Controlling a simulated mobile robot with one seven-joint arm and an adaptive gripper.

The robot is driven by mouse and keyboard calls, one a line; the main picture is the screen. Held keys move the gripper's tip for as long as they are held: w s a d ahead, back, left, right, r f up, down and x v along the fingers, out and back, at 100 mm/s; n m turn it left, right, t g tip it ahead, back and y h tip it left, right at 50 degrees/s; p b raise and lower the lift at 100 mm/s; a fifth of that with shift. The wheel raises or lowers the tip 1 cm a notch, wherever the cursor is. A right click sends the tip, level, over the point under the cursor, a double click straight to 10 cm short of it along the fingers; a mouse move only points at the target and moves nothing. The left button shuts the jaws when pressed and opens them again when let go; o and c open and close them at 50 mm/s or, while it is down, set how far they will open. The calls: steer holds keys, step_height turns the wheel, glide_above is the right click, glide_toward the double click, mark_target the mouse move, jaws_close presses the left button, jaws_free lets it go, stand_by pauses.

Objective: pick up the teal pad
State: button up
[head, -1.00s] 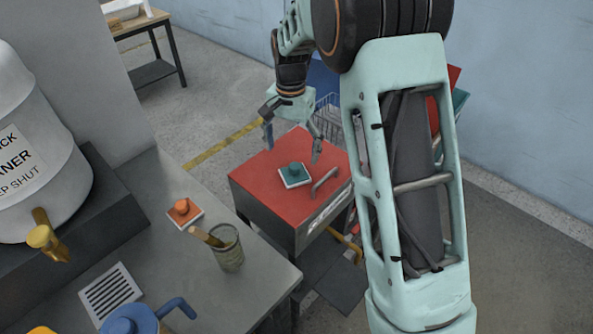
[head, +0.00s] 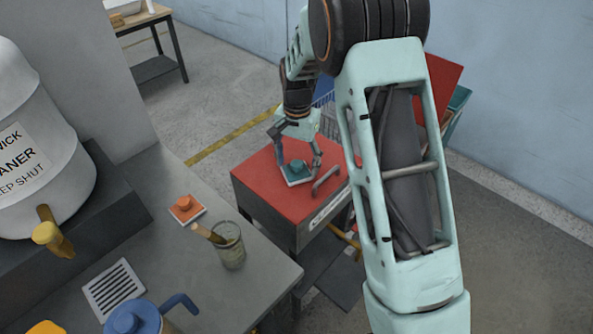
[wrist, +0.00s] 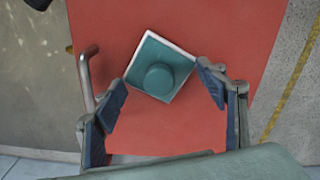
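The teal pad (head: 296,172) is a square with a pale edge and a round teal knob on top. It lies on the red top of a cabinet (head: 262,190). My gripper (head: 299,163) is open above the pad, with a finger on either side of it in the head view. In the wrist view the pad (wrist: 160,67) lies turned at an angle, ahead of the two blue-padded fingertips (wrist: 162,88) and roughly centred between them. Nothing is held. I cannot tell whether a fingertip touches the pad.
A metal handle (head: 326,180) stands up from the red top, right of the pad; it also shows in the wrist view (wrist: 88,78). On the grey counter are an orange pad (head: 186,208), a glass jar (head: 231,247) with a brush, and a blue-lidded jug (head: 133,318).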

steer(key=c, duration=1.5)
steer(key=shift+s+f, duration=0.1)
steer(key=shift+s, duration=0.05)
jaws_close()
